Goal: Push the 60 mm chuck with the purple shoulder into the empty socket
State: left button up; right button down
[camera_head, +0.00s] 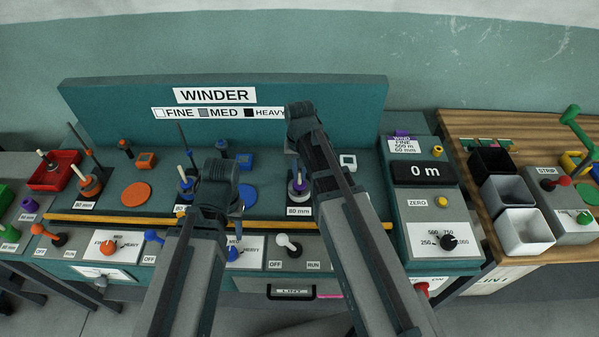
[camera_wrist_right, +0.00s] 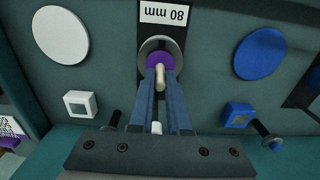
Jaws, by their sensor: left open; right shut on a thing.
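In the head view a chuck with a purple shoulder (camera_head: 299,188) and a pale peg stands at the right-hand winder station, by a label reading 80 mm (camera_head: 299,211). In the right wrist view the purple shoulder (camera_wrist_right: 157,60) sits within a grey round ring, the socket (camera_wrist_right: 151,45). How deep it sits I cannot tell. My right gripper (camera_wrist_right: 161,76) is shut on the chuck, its fingers either side of the pale peg. My left gripper (camera_head: 219,182) is over the middle station, open; its fingertips are largely hidden by the arm.
The winder back panel (camera_head: 120,100) rises behind the stations. A blue disc (camera_wrist_right: 260,53) and a white disc (camera_wrist_right: 61,33) flank the socket. A counter console (camera_head: 430,200) reading 0 m stands right, near open bins (camera_head: 525,232). An orange disc (camera_head: 136,194) lies left.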

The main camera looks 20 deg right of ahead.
pick_arm(q)
jog(key=shift+f+b, duration=0.25)
jog(key=shift+b, duration=0.05)
pick_arm(e)
jog(key=shift+f, duration=0.3)
jog(key=c, duration=0.8)
grip_release()
pick_arm(q)
jog(key=shift+r, duration=0.15)
pick_arm(e)
jog(key=shift+r, duration=0.15)
pick_arm(q)
notch_tip(320, 180, up, 14)
jog(key=p, duration=1.4)
jog(key=shift+f, duration=0.2)
pick_arm(e)
notch_tip(320, 180, up, 14)
jog(key=shift+f, duration=0.2)
pick_arm(q)
notch_tip(320, 180, down, 2)
jog(key=shift+f+b, duration=0.1)
jog(key=shift+b, duration=0.95)
pick_arm(e)
jog(key=s+a+f+n+h, duration=0.1)
jog(key=s+a+f+n, duration=0.1)
jog(key=s+a+n, duration=0.5)
jog(key=s+a, duration=0.3)
jog(key=s, duration=0.4)
jog(key=shift+s+a, duration=0.15)
jog(key=shift+a, duration=0.1)
